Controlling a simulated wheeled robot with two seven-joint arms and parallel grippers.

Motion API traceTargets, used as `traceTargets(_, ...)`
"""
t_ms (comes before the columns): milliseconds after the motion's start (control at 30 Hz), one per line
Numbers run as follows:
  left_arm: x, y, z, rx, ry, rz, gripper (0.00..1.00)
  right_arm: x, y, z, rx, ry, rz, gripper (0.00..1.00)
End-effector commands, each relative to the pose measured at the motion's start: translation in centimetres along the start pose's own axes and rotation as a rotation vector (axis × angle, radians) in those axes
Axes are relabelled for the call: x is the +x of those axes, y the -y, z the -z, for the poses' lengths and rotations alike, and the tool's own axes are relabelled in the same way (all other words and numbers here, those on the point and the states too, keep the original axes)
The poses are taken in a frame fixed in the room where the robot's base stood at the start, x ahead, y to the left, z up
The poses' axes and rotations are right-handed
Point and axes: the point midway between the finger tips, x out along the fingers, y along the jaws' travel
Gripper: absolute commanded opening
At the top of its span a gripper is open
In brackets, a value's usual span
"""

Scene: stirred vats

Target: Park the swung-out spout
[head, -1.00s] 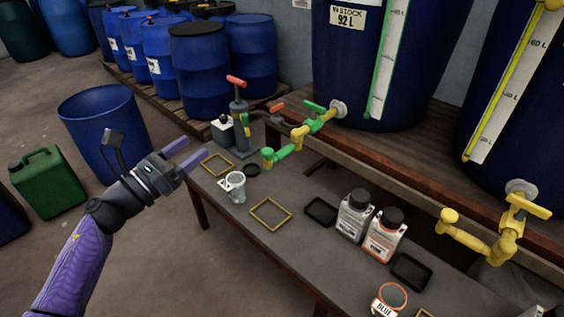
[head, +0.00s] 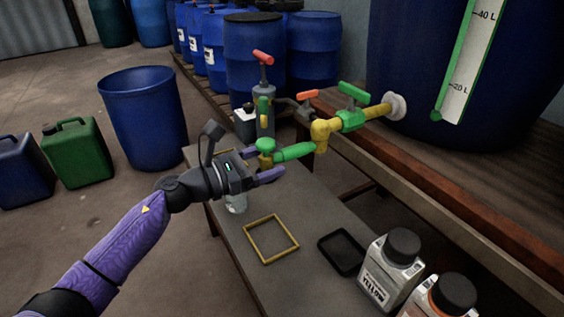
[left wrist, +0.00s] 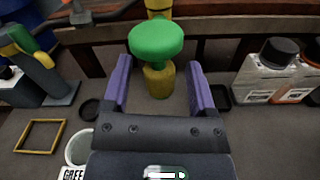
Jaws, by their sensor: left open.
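The swung-out spout (head: 295,152) reaches out over the lower bench from the vat with the green gauge. It has a green arm, a yellow elbow (head: 321,133) and a green lever valve (head: 353,93). My left gripper (head: 261,164) is open at the spout's free end. In the left wrist view the round green cap (left wrist: 157,40) and the yellow nozzle (left wrist: 159,82) stand between the purple fingers (left wrist: 158,68), with a visible gap on each side. A cup (head: 236,204) stands on the bench below my gripper, partly hidden. My right gripper is not in view.
A grey pump with a red handle (head: 263,58) stands behind the spout end. On the bench are a yellow frame (head: 270,240), a black tray (head: 342,254) and two bottles (head: 392,268). A blue open drum (head: 145,120) and green jerrycan (head: 76,152) stand on the floor.

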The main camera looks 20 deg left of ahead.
Motion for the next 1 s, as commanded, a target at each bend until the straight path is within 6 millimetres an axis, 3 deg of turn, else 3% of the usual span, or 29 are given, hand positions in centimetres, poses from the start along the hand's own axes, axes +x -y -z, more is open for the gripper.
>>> traceTargets(200, 2.5, 0.0, 0.1, -0.001, 0.0, -0.001, 0.74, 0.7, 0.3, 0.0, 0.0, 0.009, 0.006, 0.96)
traceTargets(467, 2.8, 0.0, 0.0, -0.001, -0.001, -0.001, 0.74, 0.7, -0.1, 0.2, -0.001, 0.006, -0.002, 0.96)
traceTargets(567, 2.8, 0.0, 0.0, -0.001, -0.001, 0.0, 0.57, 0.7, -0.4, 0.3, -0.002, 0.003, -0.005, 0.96)
traceTargets(833, 2.8, 0.0, 0.0, -0.001, -0.001, 0.0, 0.0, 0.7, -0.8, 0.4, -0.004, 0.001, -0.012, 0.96)
traceTargets(1000, 2.8, 0.0, 0.0, -0.001, -0.001, 0.0, 0.0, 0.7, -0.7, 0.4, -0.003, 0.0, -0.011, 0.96)
